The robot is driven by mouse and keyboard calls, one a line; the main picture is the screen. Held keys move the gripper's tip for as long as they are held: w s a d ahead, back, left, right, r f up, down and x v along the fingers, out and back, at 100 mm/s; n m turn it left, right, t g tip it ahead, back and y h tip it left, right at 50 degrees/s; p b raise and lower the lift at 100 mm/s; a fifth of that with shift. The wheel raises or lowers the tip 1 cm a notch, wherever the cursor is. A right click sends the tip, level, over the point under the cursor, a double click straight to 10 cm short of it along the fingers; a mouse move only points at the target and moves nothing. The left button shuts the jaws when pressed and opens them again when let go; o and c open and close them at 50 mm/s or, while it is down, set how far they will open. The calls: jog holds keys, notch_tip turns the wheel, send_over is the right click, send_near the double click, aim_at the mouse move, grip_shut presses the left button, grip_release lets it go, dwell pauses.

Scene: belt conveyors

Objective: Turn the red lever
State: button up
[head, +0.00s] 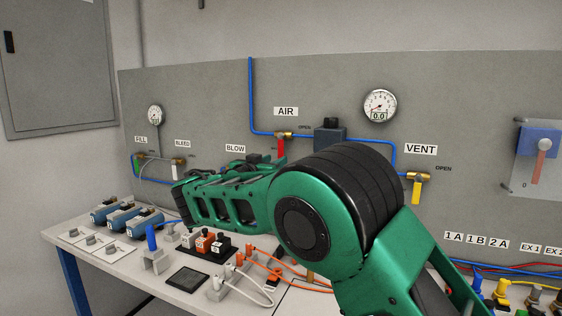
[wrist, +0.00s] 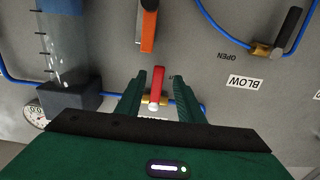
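The red lever (wrist: 157,82) sits on a brass valve on a blue pipe, near the middle of the wrist view. It also shows in the head view (head: 281,147) below the AIR label, its lower part hidden by my arm. In the wrist view my gripper (wrist: 157,88) is open, with one green finger on each side of the lever. I see gaps between the lever and both fingers. In the head view my arm blocks a clear sight of the fingers.
The wrist view looks upside down. An orange lever (wrist: 148,32), a black lever (wrist: 289,24) and a clear cylinder (wrist: 65,50) are near. In the head view a yellow lever (head: 416,190) hangs at VENT. A bench (head: 110,258) with blocks and cables lies below.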

aim_at(281, 147)
jog(key=shift+x, duration=2.65)
jog(key=shift+s+d, duration=0.1)
jog(key=shift+c, duration=0.6)
grip_shut()
